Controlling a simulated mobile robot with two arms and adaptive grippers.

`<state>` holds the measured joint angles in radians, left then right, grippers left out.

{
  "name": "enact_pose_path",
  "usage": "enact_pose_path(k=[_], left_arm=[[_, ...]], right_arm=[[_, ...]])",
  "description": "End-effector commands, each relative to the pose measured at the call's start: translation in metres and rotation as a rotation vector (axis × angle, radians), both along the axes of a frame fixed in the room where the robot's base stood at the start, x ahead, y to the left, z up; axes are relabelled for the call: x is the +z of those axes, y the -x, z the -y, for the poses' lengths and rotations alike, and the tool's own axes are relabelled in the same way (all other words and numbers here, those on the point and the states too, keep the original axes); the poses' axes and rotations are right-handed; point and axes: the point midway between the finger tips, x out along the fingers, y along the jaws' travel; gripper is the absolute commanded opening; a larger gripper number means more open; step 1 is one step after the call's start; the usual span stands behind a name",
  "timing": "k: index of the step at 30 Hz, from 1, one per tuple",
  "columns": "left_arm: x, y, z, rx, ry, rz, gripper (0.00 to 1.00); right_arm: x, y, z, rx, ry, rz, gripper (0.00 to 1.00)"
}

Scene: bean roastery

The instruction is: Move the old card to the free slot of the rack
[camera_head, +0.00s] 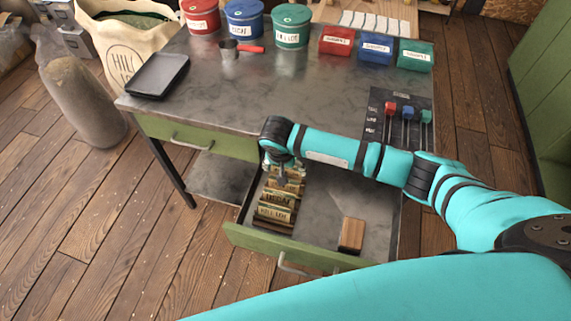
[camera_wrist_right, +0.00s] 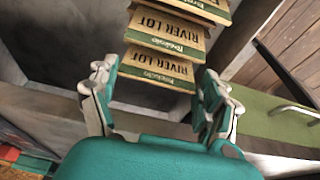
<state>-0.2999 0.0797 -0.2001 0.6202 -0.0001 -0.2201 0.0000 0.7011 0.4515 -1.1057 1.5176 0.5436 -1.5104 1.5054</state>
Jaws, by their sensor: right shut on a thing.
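The open drawer (camera_head: 238,232) holds a row of upright tan cards with dark lettering. The front card (camera_head: 272,215) reads HILL LOT, and others stand behind it. My right gripper (camera_head: 283,172) is low over the back of this row, fingers down. In the right wrist view, my right gripper (camera_wrist_right: 158,85) is shut on a RIVER LOT card (camera_wrist_right: 155,67) with a green label band. More RIVER LOT cards (camera_wrist_right: 165,37) stand just beyond it. I cannot make out a free slot or which card is old. My left gripper is not in view.
A brown wooden block (camera_head: 352,235) lies in the drawer's right part. On the metal tabletop (camera_head: 285,90) are a black tray (camera_head: 158,75), a scoop (camera_head: 230,48), coloured tins (camera_head: 291,27) and boxes (camera_head: 375,48). A board with coloured knobs (camera_head: 400,125) lies at the right.

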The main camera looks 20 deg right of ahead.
Motion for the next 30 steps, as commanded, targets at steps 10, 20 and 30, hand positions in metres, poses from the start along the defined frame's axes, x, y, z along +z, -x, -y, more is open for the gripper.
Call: enact_pose_path(k=[10,20,30], left_arm=[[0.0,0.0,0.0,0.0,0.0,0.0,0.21],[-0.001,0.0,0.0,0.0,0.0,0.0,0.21],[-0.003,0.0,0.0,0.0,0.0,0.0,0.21]], right_arm=[[0.0,0.0,0.0,0.0,0.0,0.0,0.69],[-0.005,0.0,0.0,0.0,0.0,0.0,0.69],[-0.014,0.001,0.0,0.0,-0.001,-0.001,0.69]])
